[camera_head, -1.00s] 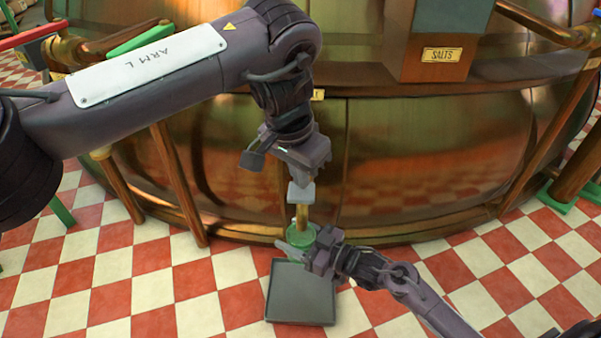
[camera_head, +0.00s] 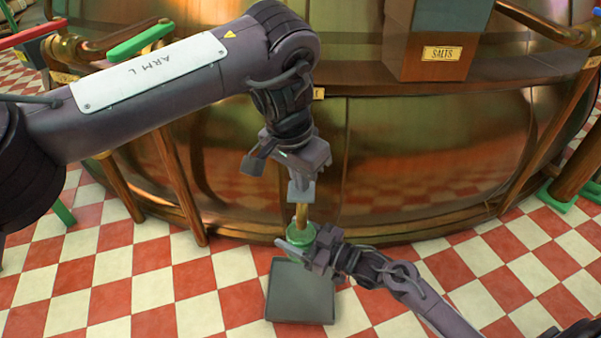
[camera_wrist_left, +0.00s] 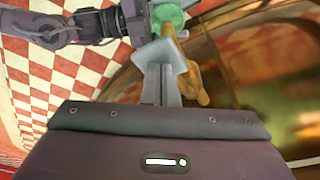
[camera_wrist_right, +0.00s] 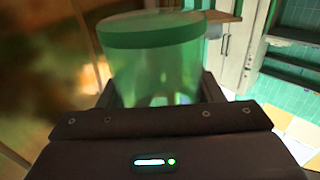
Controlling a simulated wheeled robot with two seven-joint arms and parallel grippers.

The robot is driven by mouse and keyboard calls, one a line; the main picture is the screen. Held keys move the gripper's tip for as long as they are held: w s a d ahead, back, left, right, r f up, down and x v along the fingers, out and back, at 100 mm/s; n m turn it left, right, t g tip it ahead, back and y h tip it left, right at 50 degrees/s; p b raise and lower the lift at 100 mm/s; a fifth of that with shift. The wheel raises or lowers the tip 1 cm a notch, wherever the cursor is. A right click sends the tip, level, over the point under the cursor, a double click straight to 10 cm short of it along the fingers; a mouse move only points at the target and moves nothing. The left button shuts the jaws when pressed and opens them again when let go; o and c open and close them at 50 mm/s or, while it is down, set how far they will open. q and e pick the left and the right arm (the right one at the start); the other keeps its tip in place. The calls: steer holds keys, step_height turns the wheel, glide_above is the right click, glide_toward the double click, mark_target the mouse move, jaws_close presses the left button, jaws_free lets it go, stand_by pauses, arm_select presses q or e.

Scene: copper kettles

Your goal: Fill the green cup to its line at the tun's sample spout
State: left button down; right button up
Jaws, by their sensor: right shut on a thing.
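The green cup (camera_head: 300,240) is below the brass sample spout (camera_head: 303,212) on the copper tun (camera_head: 420,150). My right gripper (camera_head: 312,250) is shut on the cup. In the right wrist view the cup (camera_wrist_right: 155,65) is see-through green with a darker green band near the top; its liquid level is unclear. My left gripper (camera_head: 301,182) is above the spout, its fingertips together at a small grey block (camera_head: 301,192) on top of it. In the left wrist view the fingers meet the block (camera_wrist_left: 160,58), with the cup (camera_wrist_left: 167,16) beyond.
A dark grey tray (camera_head: 300,310) lies on the red and white tiled floor below the cup. A box labelled SALTS (camera_head: 440,45) is on the tun at the upper right. The tiles at the front left are clear.

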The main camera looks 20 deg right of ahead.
arm_select(q)
steer(key=shift+f, duration=0.9)
stand_by(2.7)
